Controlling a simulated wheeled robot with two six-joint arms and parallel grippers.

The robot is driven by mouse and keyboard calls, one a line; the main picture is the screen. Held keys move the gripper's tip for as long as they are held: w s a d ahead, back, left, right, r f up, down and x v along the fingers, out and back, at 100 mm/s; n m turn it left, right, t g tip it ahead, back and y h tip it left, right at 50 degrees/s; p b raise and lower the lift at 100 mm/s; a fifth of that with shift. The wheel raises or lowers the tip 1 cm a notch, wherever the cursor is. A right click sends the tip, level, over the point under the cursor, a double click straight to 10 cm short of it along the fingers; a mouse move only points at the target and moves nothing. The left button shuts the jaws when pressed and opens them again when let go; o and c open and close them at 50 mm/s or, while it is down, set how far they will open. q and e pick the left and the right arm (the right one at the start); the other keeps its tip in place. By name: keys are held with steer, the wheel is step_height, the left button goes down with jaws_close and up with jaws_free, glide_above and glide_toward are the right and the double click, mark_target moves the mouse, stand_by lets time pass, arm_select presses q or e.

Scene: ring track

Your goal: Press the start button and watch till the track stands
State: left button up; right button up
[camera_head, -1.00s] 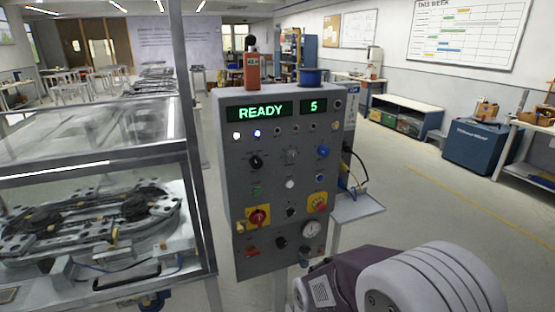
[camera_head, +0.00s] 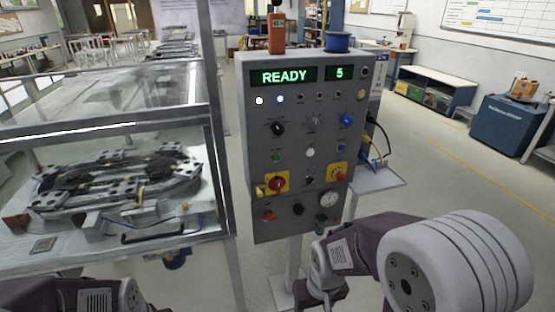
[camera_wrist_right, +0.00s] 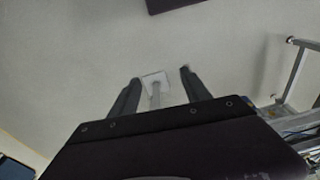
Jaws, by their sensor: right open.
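The grey control panel (camera_head: 312,205) stands upright in the middle of the head view. Its display (camera_head: 284,76) reads READY, with a 5 (camera_head: 340,73) beside it. Two small lamps glow at upper left. A green button (camera_head: 276,158) sits at left below the knobs; its label is too small to read. The ring track (camera_head: 120,180) lies inside a clear-walled case at left. My right gripper (camera_wrist_right: 160,74) is open and empty in its wrist view, above the floor and apart from the panel. My left gripper is out of view; only an arm part shows at bottom left.
The case's metal frame (camera_head: 217,150) stands close left of the panel. A red-orange device (camera_head: 277,35) and a blue spool (camera_head: 337,42) sit on top. A small shelf (camera_head: 375,181) with cables juts out at right.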

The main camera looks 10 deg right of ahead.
jaws_close()
stand_by(1.5)
